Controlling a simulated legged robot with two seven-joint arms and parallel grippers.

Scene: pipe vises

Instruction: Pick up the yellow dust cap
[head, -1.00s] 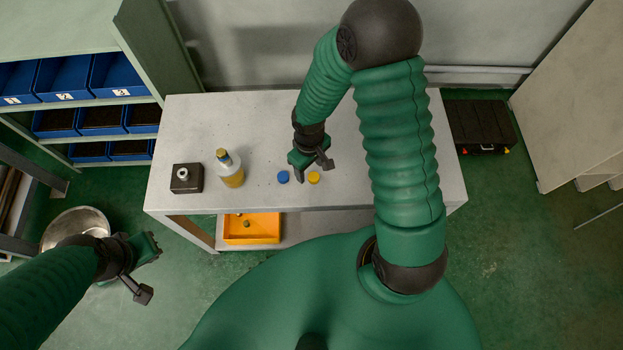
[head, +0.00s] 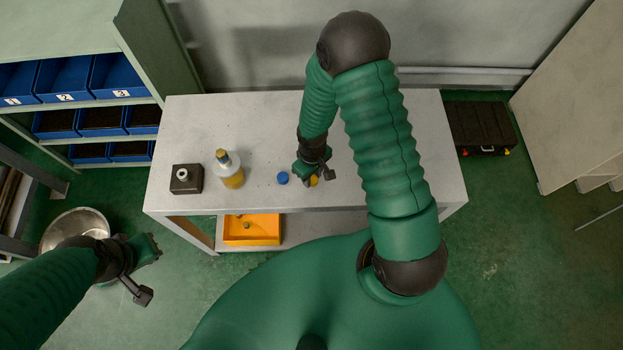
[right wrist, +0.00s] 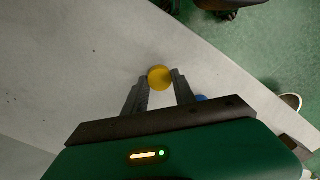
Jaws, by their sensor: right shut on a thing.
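The yellow dust cap (head: 314,182) is at the table's front part, partly hidden by my right gripper (head: 311,180) in the head view. In the right wrist view the yellow dust cap (right wrist: 160,77) sits between the tips of the two fingers of my right gripper (right wrist: 160,80), which is shut on it. The cap is at or very near the tabletop; any gap beneath it cannot be told.
A blue cap (head: 283,178) lies just left of the right gripper and shows behind a finger in the wrist view (right wrist: 201,98). A bottle (head: 230,170) and a dark block with a metal fitting (head: 186,179) stand further left on the table (head: 265,120). An orange tray (head: 252,238) sits below.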

